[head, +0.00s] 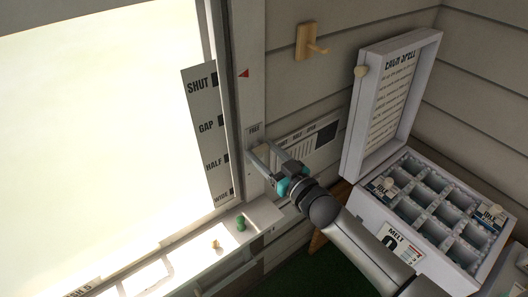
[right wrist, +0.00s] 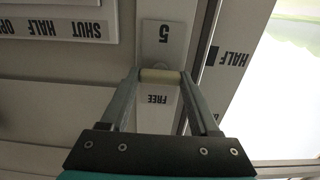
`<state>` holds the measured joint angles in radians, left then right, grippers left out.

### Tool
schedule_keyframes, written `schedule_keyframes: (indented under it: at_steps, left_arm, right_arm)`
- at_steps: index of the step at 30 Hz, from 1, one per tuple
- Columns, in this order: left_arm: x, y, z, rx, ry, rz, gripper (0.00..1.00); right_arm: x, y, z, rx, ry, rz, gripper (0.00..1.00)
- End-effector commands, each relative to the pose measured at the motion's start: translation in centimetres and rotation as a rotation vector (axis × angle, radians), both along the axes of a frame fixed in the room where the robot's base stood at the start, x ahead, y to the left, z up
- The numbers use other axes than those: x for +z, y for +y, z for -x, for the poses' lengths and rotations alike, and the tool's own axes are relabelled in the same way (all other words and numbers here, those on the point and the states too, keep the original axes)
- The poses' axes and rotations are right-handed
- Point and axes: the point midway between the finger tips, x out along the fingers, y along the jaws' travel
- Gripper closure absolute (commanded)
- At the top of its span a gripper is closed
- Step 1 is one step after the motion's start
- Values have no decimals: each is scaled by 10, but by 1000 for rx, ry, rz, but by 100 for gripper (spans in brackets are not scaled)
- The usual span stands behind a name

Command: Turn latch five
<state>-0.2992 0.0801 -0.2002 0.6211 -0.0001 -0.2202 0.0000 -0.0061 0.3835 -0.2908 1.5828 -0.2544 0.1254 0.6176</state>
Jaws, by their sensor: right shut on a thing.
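Latch five is on the window's right frame post (head: 246,60). In the right wrist view its grey plate marked 5 (right wrist: 164,38) appears upside down, with a FREE label (right wrist: 158,100) on the other side of the knob. My right gripper (head: 261,147) is at the latch. In the right wrist view its fingers (right wrist: 161,76) are shut on the cream cylindrical knob (right wrist: 160,76), one finger on each side. The FREE label also shows in the head view (head: 254,130), just above the fingertips. My left gripper is not in view.
A scale strip (head: 207,128) reads SHUT, GAP, HALF, WIDE. A red pointer (head: 244,73) is on the post. A wooden peg (head: 306,42) is on the wall. An open compartment box (head: 375,215) stands at the right. Small pegs, one green (head: 241,223), stand on the sill.

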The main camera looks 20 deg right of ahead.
Motion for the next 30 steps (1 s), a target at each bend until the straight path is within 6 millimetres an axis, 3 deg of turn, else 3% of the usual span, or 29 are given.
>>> schedule_keyframes:
  at_steps: [1,6,17,30]
  left_arm:
    - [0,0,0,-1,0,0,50]
    - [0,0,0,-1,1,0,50]
    - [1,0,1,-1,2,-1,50]
    - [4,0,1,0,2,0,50]
  right_arm:
    - [0,0,0,0,0,0,75]
    - [0,0,0,1,0,0,93]
    - [0,0,0,0,-21,58,93]
    - [0,1,1,1,-141,388,93]
